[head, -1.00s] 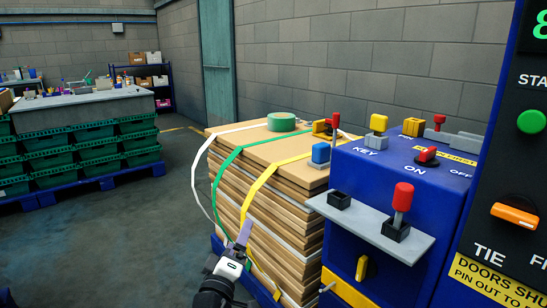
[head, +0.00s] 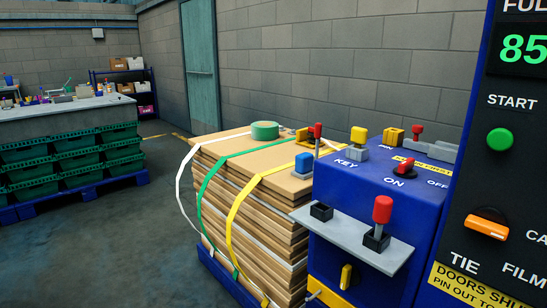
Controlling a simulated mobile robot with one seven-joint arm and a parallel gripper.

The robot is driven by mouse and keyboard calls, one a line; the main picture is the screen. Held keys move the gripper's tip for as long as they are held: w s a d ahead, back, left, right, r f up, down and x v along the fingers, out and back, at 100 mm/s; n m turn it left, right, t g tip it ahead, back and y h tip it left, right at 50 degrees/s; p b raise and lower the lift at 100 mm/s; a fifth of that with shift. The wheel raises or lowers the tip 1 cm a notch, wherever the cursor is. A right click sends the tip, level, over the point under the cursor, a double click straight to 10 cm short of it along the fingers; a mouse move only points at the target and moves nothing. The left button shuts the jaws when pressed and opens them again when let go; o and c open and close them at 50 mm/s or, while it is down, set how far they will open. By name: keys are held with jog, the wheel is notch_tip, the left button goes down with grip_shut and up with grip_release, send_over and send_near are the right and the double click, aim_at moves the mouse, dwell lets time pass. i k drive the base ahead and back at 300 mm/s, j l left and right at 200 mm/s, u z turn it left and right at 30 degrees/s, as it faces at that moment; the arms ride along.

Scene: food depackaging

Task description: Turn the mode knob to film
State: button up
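The mode knob (head: 487,223) is an orange bar-shaped knob on the black control panel (head: 470,180) at the right. The labels TIE and FILM stand below it, and a label cut off at the frame edge begins with CA. The bar lies nearly level, tipping slightly down to the right. I cannot tell which label it points to. My gripper is not in the head view.
A green START button (head: 499,139) and a display sit above the knob. A blue cabinet (head: 370,190) with a red knob and a grey shelf (head: 345,236) holding a red-handled plug stands left of the panel. Strapped cardboard (head: 250,215) is beside it.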

aim_at(490, 222)
jog(key=k+j+z, duration=0.1)
jog(key=z, duration=0.3)
jog(key=k+j+z, duration=0.1)
jog(key=z, duration=0.25)
jog(key=k+z, duration=0.2)
jog(key=z, duration=0.2)
